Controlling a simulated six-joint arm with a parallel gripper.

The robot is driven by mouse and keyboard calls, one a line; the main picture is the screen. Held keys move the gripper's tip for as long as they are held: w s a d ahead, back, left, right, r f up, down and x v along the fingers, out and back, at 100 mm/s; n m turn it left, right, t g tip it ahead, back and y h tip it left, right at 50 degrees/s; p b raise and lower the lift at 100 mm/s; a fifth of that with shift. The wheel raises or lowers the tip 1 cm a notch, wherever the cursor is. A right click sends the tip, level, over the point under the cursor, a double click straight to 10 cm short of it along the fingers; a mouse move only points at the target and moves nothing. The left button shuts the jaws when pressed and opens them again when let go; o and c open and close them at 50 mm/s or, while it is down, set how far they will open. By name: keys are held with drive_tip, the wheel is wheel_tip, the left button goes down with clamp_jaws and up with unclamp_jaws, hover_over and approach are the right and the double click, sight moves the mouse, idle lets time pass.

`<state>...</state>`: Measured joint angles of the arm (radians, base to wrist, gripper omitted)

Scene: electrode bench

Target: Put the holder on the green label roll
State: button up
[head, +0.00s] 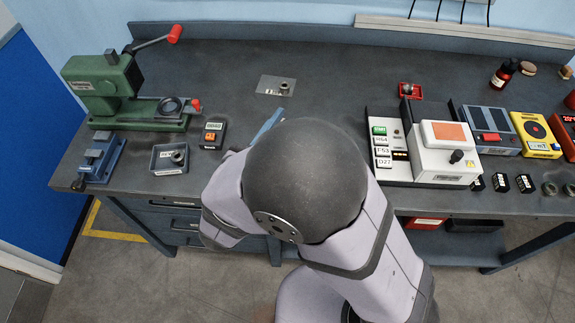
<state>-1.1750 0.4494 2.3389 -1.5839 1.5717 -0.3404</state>
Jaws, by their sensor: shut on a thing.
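My gripper is hidden behind my own arm in the head view, so its fingers and anything in them do not show. No green label roll is clearly recognisable. I cannot make out the holder for certain. A light blue strip (267,127) shows partly beside my arm near the bench's middle; I cannot tell what it belongs to.
A green press (104,84) and a blue vise (99,157) stand at left. A small tray (169,171) holds a metal part. A white box (447,168) and a yellow device (537,127) stand at right.

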drive_tip(key=shift+r, duration=0.25)
drive_tip(key=shift+f+p, duration=0.3)
drive_tip(key=shift+f, duration=4.7)
drive_tip(key=shift+f, duration=0.15)
drive_tip(key=o, duration=1.3)
drive_tip(key=b+v, duration=0.3)
drive_tip(key=v, duration=0.9)
drive_tip(key=shift+b, duration=0.3)
